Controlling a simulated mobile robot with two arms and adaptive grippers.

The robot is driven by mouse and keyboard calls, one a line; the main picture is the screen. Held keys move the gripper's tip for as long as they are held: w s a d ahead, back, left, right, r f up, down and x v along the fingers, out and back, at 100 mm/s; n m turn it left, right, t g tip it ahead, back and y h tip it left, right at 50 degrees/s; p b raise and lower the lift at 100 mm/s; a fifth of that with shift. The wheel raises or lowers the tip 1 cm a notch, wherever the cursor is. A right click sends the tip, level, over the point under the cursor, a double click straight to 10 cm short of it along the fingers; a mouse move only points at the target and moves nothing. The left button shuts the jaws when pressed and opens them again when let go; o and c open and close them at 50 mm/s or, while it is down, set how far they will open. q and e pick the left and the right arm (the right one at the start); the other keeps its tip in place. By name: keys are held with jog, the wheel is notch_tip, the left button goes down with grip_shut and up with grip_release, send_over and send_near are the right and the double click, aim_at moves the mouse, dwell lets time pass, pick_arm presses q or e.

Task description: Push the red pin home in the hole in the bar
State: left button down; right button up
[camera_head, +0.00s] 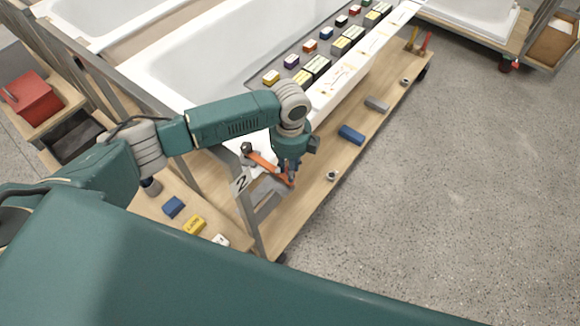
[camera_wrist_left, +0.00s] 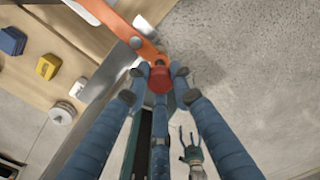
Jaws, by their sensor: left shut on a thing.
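The red pin (camera_wrist_left: 159,80) is between the fingertips of my left gripper (camera_wrist_left: 157,84) in the left wrist view. The gripper is shut on it. The orange bar (camera_wrist_left: 120,28) runs from the upper left, and its end lies just beyond the pin, so I cannot tell how deep the pin sits in the hole. In the head view my left gripper (camera_head: 289,176) points down at the near end of the orange bar (camera_head: 262,161), and the pin is hidden there. My right gripper (camera_wrist_left: 187,140) shows small and empty in the left wrist view, fingers apart.
A grey metal post with a "2" plate (camera_head: 241,182) stands close beside the gripper. Blue (camera_head: 173,207) and yellow (camera_head: 194,225) blocks lie on the wooden cart. A white bathtub shell (camera_head: 200,60) is behind the arm. The floor on the right is clear.

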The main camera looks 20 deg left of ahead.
pick_arm(q)
jog(key=shift+f+b, duration=0.45)
jog(key=shift+f, duration=0.45)
jog(key=shift+f, duration=0.2)
